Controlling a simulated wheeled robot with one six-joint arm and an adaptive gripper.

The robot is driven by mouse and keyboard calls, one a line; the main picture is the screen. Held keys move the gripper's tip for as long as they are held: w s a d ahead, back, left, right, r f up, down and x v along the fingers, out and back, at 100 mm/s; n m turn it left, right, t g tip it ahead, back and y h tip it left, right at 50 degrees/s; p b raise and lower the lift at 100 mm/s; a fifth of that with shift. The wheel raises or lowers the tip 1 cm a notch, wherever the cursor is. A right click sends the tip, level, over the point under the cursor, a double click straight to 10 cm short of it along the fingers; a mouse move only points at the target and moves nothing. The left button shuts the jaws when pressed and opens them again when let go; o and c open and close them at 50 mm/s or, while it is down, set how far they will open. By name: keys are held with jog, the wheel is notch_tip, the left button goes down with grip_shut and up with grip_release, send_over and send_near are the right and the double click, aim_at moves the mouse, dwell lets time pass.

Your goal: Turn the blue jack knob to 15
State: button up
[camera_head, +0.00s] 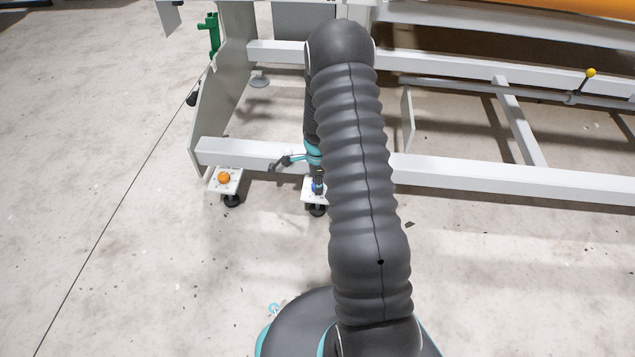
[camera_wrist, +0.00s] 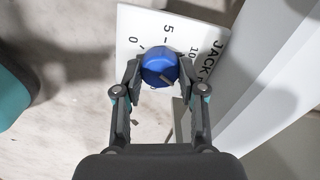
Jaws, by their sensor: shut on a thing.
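The blue jack knob (camera_wrist: 159,66) sits on a white dial plate (camera_wrist: 135,22) in the wrist view. A pale pointer line shows on the knob's lower right side, away from those three marks; the 15 mark cannot be made out. My gripper (camera_wrist: 158,80) is shut on the knob, one finger on each side. In the head view my gripper (camera_head: 318,184) is at the small plate, and only a sliver of the blue knob (camera_head: 316,188) shows beside my arm.
An orange knob (camera_head: 224,178) on a similar white plate (camera_head: 218,190) stands to the left. A white frame beam (camera_head: 480,184) runs just behind both plates. A yellow-tipped lever (camera_head: 590,73) is at the far right.

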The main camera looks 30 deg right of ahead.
jog(key=o, duration=1.1)
jog(key=shift+o, duration=0.2)
notch_tip(320, 180, up, 12)
